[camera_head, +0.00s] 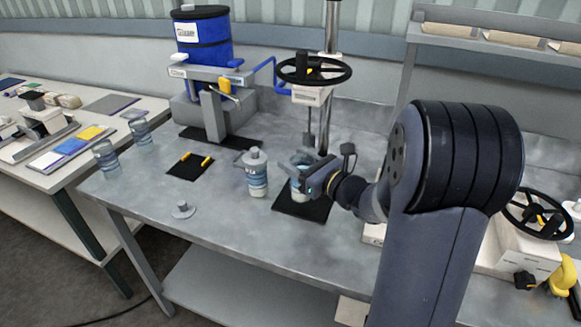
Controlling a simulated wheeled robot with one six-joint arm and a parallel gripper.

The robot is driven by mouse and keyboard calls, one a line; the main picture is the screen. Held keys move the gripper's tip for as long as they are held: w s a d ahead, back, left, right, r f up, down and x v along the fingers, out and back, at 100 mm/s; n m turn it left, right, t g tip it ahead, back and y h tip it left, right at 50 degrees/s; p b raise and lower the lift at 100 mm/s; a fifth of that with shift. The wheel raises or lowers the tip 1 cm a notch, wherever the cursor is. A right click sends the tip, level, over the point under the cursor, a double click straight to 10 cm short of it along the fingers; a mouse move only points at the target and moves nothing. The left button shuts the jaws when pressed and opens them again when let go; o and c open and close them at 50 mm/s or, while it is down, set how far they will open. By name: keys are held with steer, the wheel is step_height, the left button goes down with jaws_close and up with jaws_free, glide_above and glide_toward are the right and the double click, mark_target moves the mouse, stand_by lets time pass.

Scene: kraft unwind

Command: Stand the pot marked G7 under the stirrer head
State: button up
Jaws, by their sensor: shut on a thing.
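My gripper (306,178) is shut on a clear pot with bluish contents (298,192). Its jaws hide much of the pot, and I cannot read a marking on it. The pot is upright, at or just above the black mat (292,209). The stirrer head (310,96), with a black handwheel, is on a metal column above, and its shaft (310,127) points down close behind the gripper. I cannot tell whether the pot is centred under it.
A blue drum (204,42) sits on a grey stand (214,108) at the back. A small black mat with yellow strips (190,166) and a grey lid (182,210) lie left. Two clear pots (106,157) (140,131) stand near the bench's left edge. A handwheel machine (519,246) is at right.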

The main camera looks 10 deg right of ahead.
step_height(320, 180, down, 3)
steer(key=shift+f+b, duration=0.2)
steer(key=shift+b, duration=0.75)
steer(key=shift+d+f, duration=0.1)
steer(key=shift+f, duration=0.15)
steer(key=o, duration=1.3)
steer(key=shift+r, duration=0.3)
steer(key=b+v, duration=0.1)
steer(key=v, duration=1)
steer(key=shift+s+d+f, duration=0.1)
steer(key=shift+s+d, duration=0.1)
steer(key=shift+s, duration=0.15)
